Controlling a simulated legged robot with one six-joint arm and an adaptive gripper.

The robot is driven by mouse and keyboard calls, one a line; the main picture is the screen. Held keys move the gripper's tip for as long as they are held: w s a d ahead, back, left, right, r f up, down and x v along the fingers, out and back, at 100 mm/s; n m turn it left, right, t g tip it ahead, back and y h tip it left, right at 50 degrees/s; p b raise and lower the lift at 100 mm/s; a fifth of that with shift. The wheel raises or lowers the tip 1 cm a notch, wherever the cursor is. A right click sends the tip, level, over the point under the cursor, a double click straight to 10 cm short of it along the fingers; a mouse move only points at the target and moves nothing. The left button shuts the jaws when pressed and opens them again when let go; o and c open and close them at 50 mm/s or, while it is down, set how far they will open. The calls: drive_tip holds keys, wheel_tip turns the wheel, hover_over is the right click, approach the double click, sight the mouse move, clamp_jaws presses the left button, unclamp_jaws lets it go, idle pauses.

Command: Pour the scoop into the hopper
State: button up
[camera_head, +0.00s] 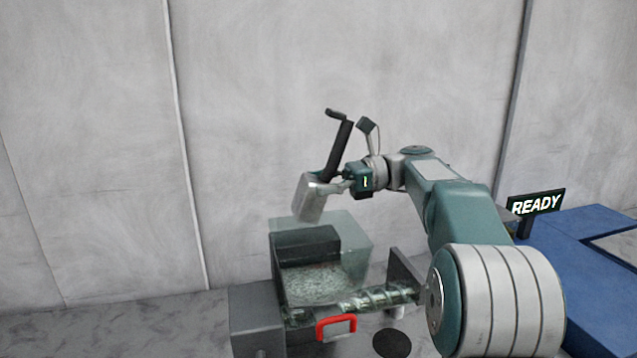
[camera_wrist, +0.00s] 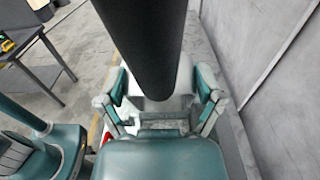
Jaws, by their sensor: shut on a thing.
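My gripper (camera_head: 343,187) is shut on the scoop, a grey metal box-like head (camera_head: 310,198) with a long black handle (camera_head: 341,150). The scoop is tilted, its head low and to the left, above the hopper. The hopper (camera_head: 350,240) is a clear-walled box with grey granular material in its bottom and a dark block at its back. In the wrist view the black handle (camera_wrist: 150,45) fills the upper middle, and both fingers (camera_wrist: 160,105) close around the scoop. The inside of the scoop is hidden.
Below the hopper are a clear tube with a screw (camera_head: 375,298) and a red handle (camera_head: 336,325). A grey box (camera_head: 256,318) stands at the left. A READY sign (camera_head: 536,203) and a blue structure (camera_head: 580,250) are at the right. A pale wall stands behind.

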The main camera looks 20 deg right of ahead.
drive_tip(key=h, duration=0.1)
drive_tip(key=r+h, duration=0.1)
drive_tip(key=h, duration=0.3)
drive_tip(key=shift+r, duration=0.4)
drive_tip(key=h, duration=0.3)
drive_tip(key=shift+r, duration=0.35)
